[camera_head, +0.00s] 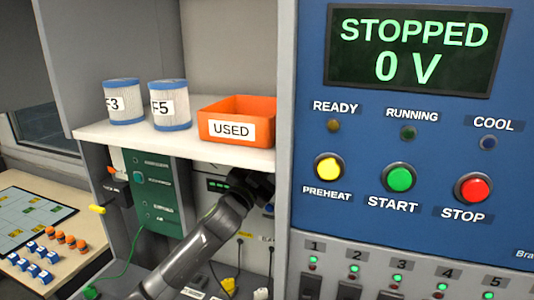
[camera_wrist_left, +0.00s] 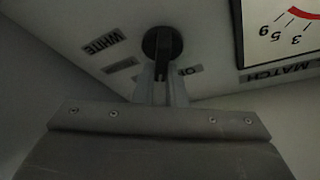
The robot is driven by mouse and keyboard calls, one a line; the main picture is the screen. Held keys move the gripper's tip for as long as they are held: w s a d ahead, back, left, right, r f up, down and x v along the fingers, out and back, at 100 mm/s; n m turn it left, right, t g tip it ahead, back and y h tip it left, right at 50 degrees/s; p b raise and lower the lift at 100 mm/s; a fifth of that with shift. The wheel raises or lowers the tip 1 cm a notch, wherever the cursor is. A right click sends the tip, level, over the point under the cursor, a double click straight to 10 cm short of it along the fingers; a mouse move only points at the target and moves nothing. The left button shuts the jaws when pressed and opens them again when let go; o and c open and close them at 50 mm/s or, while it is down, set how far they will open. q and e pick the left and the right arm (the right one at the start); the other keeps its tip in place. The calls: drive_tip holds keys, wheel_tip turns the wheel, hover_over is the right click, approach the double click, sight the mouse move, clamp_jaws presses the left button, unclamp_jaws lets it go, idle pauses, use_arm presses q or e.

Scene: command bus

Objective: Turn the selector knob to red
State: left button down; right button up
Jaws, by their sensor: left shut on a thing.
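The dark round selector knob (camera_wrist_left: 154,42) shows in the left wrist view on a pale panel. My left gripper (camera_wrist_left: 162,75) is shut on the knob, with its fingertips on the knob's bar. A "WHITE" label (camera_wrist_left: 103,41) is to the knob's left. A second label (camera_wrist_left: 121,64), too blurred to read, is below that. A third label (camera_wrist_left: 190,70) is right of the fingers and partly hidden by them. No label readable as red shows. In the head view my left arm reaches into the cabinet bay; its fingertips and the knob are hidden there.
A gauge (camera_wrist_left: 282,30) with a red arc is beside the knob, with a "MATCH" label. A shelf (camera_head: 185,143) with two filters and an orange "USED" bin (camera_head: 237,107) is above my arm. The blue control panel (camera_head: 420,125) stands right of it. Cables hang below.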

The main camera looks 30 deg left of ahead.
use_arm(q)
drive_tip(key=shift+f+m+g+h+p, duration=0.3)
drive_tip(key=shift+f+m+h+p, duration=0.1)
drive_tip(key=shift+m+p, duration=0.5)
drive_tip(key=c, duration=1.7)
unclamp_jaws()
drive_tip(key=shift+o, duration=1.1)
drive_tip(key=shift+r, duration=0.2)
drive_tip(key=shift+w+a, duration=0.15)
drive_tip(key=shift+f, duration=0.1)
